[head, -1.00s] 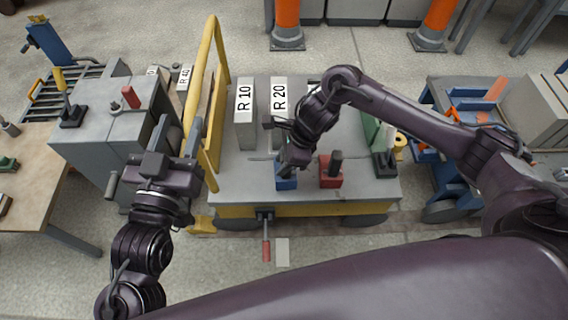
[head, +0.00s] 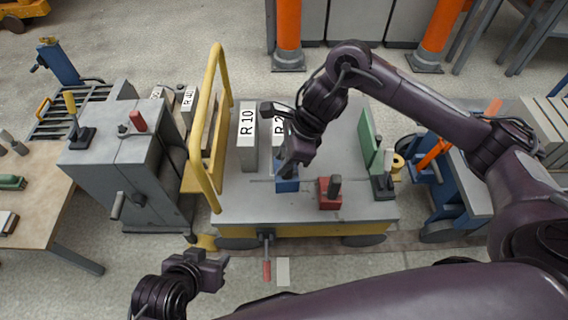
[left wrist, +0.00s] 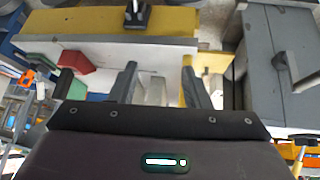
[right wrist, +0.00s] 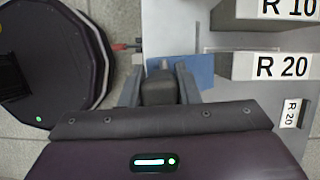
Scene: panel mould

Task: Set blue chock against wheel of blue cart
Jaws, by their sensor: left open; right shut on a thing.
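The blue chock (head: 287,185) is at the front of the yellow cart's grey deck (head: 245,208). My right gripper (head: 288,168) is shut on its dark upright handle (right wrist: 158,88); the blue body (right wrist: 200,70) shows beyond the fingers in the right wrist view. I cannot tell whether the chock touches the deck. My left gripper (head: 224,263) is open and empty, low in front of the yellow cart; its spread fingers show in the left wrist view (left wrist: 160,85). A blue-framed cart (head: 448,190) stands to the right, partly hidden by my right arm.
A red chock (head: 329,193) and a green chock (head: 383,187) stand on the deck, right of the blue one. Block R 10 (head: 248,145) and a yellow handrail (head: 207,130) are to its left. A grey cabinet (head: 130,165) stands further left. Floor in front is mostly clear.

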